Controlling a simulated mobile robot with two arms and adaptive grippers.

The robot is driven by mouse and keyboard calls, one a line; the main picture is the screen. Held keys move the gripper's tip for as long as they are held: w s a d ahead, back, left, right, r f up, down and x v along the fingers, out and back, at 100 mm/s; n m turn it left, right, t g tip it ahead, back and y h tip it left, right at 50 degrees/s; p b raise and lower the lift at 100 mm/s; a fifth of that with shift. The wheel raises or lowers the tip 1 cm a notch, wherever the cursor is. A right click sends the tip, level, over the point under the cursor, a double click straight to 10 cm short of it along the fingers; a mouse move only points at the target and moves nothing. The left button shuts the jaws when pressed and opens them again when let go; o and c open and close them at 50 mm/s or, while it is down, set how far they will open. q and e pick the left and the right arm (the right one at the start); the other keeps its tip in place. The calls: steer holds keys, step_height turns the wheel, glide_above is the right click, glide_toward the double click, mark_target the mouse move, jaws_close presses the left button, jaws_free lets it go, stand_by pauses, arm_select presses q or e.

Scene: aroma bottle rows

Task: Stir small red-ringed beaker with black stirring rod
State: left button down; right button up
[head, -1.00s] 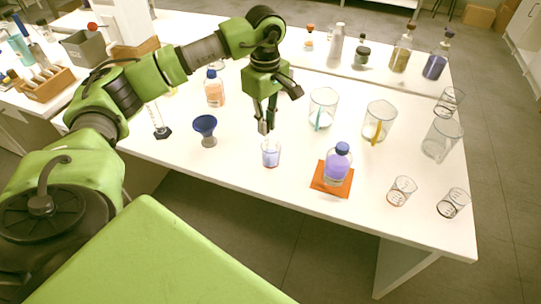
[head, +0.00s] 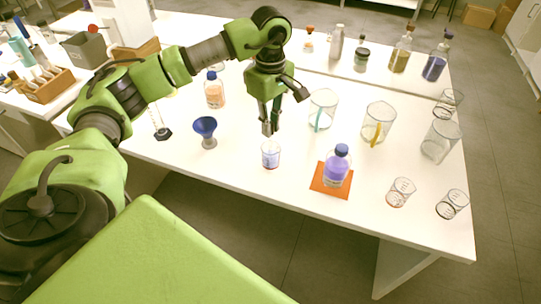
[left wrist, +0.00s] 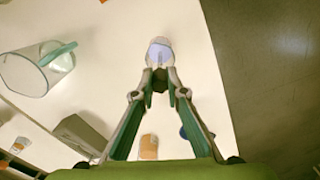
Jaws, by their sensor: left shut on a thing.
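A small clear beaker (head: 270,158) with pale violet liquid stands near the table's front edge. It also shows in the left wrist view (left wrist: 160,50), just beyond my fingertips. My left gripper (head: 270,129) points down right above this beaker. In the left wrist view its fingertips (left wrist: 161,80) close on a small dark thing, seemingly the black stirring rod. The rod's length is hardly visible, and I cannot tell how deep it reaches into the beaker. Another small beaker (head: 401,193) has a reddish ring low down and stands empty at the right. My right gripper is not in view.
A violet bottle (head: 338,167) stands on an orange mat (head: 321,185) right of the beaker. A blue funnel (head: 205,127) on a stand is to its left. Large beakers (head: 322,108) (head: 378,122) stand behind right. A dark-ringed beaker (head: 452,204) is near the right edge.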

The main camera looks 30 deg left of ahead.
arm_select(q)
steer(key=shift+r+p, duration=2.75)
steer(key=shift+r, duration=1.65)
